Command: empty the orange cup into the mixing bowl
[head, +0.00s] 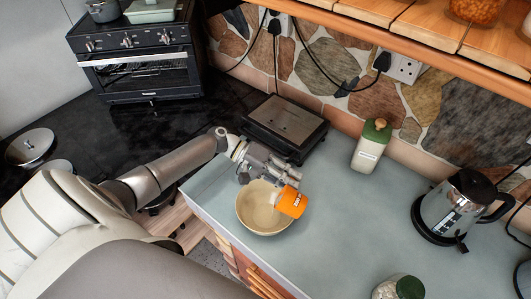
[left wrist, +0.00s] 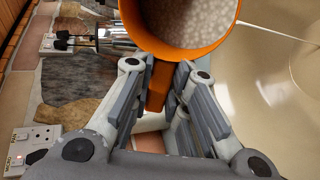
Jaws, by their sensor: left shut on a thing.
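The orange cup (head: 292,202) is tilted over the right part of the cream mixing bowl (head: 243,215), its mouth towards the left. My left gripper (head: 277,181) is shut on the cup's handle, just above the bowl's far rim. In the left wrist view the cup (left wrist: 222,48) shows pale grainy contents inside, and its orange handle (left wrist: 158,88) sits between the fingers of the gripper (left wrist: 172,85). The bowl's smooth inside (left wrist: 275,85) fills the right of that view. The bowl's floor is partly hidden by the cup. My right gripper is not in view.
The bowl stands near the left edge of the grey counter (head: 340,235). A black flat appliance (head: 285,122) is behind it. A green-lidded canister (head: 369,148), a kettle (head: 448,205) and a jar (head: 400,287) stand to the right. The counter between is clear.

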